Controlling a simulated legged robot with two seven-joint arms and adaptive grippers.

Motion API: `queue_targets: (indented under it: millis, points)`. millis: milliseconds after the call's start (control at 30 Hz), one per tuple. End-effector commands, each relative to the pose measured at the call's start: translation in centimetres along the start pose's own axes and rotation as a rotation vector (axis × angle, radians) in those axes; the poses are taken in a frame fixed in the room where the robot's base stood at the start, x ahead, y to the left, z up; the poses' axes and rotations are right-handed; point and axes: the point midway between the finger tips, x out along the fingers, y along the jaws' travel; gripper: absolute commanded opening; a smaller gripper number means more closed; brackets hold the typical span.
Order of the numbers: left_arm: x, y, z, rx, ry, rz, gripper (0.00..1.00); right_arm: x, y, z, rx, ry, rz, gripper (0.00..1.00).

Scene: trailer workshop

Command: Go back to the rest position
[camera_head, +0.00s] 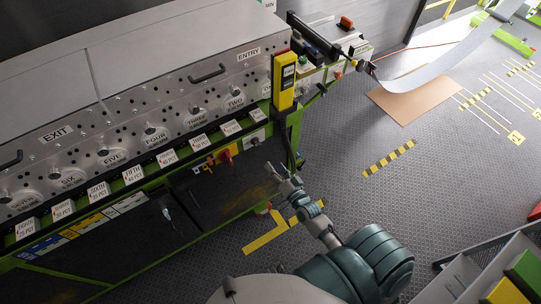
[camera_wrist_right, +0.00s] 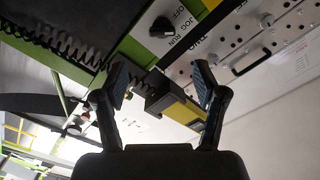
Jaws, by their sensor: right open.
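My right gripper (camera_head: 278,172) is in the lower middle of the head view, at the end of my arm, in front of the right end of the long grey machine (camera_head: 160,85). In the right wrist view my right gripper (camera_wrist_right: 160,80) has its two fingers spread apart with nothing between them. Behind the fingers are a yellow and black box (camera_wrist_right: 178,108) and a black knob marked JOG RUN (camera_wrist_right: 162,27). I cannot tell from the picture whether the fingers touch anything; they look clear of the machine. My left gripper is not in view.
A yellow control box (camera_head: 284,82) hangs at the machine's entry end. Labelled cards (camera_head: 133,175) line the front rail. A brown board (camera_head: 415,100) lies on the floor beneath a curved metal sheet (camera_head: 440,65). A grey bin (camera_head: 465,280) is at lower right.

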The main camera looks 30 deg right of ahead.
Motion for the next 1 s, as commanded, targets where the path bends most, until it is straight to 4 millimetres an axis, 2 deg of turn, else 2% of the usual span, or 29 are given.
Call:
queue_targets:
  millis: [233,333,367,467,567,600,667,700,767,867,900,967,1000]
  points:
    - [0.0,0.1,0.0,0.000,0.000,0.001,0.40,0.0,0.1,0.1,-0.001,-0.002,0.002,0.71]
    - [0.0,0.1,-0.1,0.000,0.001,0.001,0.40,-0.1,1.3,1.4,-0.021,-0.030,0.028,0.71]
    - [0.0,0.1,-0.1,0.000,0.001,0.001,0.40,-0.3,2.1,2.3,-0.032,-0.047,0.044,0.71]
    - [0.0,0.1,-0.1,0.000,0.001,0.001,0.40,-1.3,5.9,6.5,-0.099,-0.139,0.122,0.71]
    - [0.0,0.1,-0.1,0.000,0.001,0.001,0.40,-3.7,10.9,12.5,-0.192,-0.281,0.219,0.71]
    - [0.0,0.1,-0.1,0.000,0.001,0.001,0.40,-5.0,12.9,14.9,-0.233,-0.346,0.256,0.71]
    - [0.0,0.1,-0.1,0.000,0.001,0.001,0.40,-7.4,15.6,18.5,-0.292,-0.444,0.305,0.71]
    - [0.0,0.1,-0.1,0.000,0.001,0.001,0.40,-9.2,17.4,20.8,-0.331,-0.513,0.335,0.71]
    - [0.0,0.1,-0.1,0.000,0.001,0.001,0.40,-12.3,19.7,24.1,-0.391,-0.621,0.374,0.71]
    - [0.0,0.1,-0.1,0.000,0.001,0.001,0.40,-18.3,23.2,29.0,-0.485,-0.808,0.426,0.71]
    - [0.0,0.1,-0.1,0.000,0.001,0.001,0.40,-20.9,24.4,30.8,-0.523,-0.885,0.441,0.71]
    - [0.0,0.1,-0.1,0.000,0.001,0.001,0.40,-25.0,26.0,33.1,-0.579,-1.002,0.458,0.71]
    - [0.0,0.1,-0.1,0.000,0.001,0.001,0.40,-27.7,26.8,34.4,-0.612,-1.077,0.465,0.71]
